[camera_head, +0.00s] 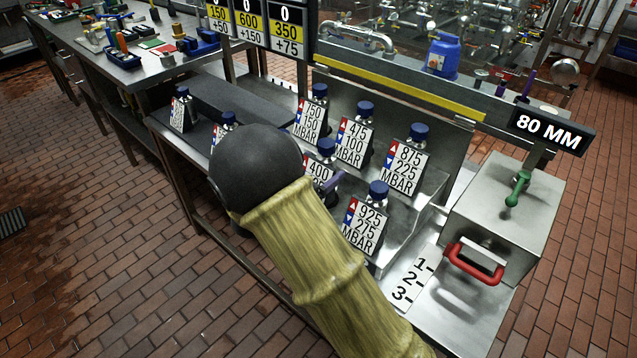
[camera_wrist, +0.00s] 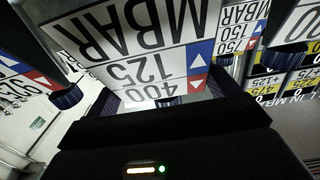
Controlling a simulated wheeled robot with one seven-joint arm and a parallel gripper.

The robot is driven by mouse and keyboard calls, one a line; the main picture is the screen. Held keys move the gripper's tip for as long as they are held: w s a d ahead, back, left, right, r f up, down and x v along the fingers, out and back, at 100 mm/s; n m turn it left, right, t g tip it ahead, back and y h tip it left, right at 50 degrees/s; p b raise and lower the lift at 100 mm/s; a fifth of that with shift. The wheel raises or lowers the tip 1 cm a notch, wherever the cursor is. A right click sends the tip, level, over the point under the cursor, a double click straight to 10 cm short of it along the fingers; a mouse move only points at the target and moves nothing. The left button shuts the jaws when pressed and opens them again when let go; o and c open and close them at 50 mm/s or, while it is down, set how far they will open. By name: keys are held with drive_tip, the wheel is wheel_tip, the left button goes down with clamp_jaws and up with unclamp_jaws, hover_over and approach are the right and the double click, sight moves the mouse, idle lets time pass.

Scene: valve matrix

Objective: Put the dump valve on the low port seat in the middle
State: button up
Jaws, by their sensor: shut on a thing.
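My gripper (camera_wrist: 162,98) is shut on the valve with the 400/125 MBAR plate (camera_wrist: 150,50), which fills the middle of the wrist view upside down. In the head view a purple part of my gripper (camera_head: 334,184) shows against that valve (camera_head: 318,170), whose blue cap is uncovered. The valve is at the low row of the metal rack (camera_head: 402,248), in front of the 475/100 valve (camera_head: 354,140). It looks upright. The seat under it is hidden, so I cannot tell if it touches. No label reading "dump" shows.
The 925/275 valve (camera_head: 366,225) stands close right in the low row. The 750/150 (camera_head: 311,120) and 875/225 (camera_head: 405,168) valves stand in the high row. Another valve (camera_head: 180,112) is on the left bench. A box with a red handle (camera_head: 473,265) stands right. My arm hides the low left.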

drive_tip(key=shift+f, duration=1.8)
drive_tip(key=shift+w+f, duration=0.1)
drive_tip(key=o, duration=0.9)
drive_tip(key=shift+f+b, duration=0.15)
drive_tip(key=shift+b, duration=0.15)
drive_tip(key=shift+c, duration=0.2)
drive_tip(key=shift+o, duration=1.2)
drive_tip(key=shift+s, duration=0.2)
drive_tip(key=shift+s+a+r, duration=0.1)
drive_tip(key=shift+a+r, duration=0.05)
drive_tip(key=shift+r, duration=0.05)
drive_tip(key=v, duration=1.1)
drive_tip(key=shift+s+a, duration=0.2)
drive_tip(key=shift+s, duration=0.05)
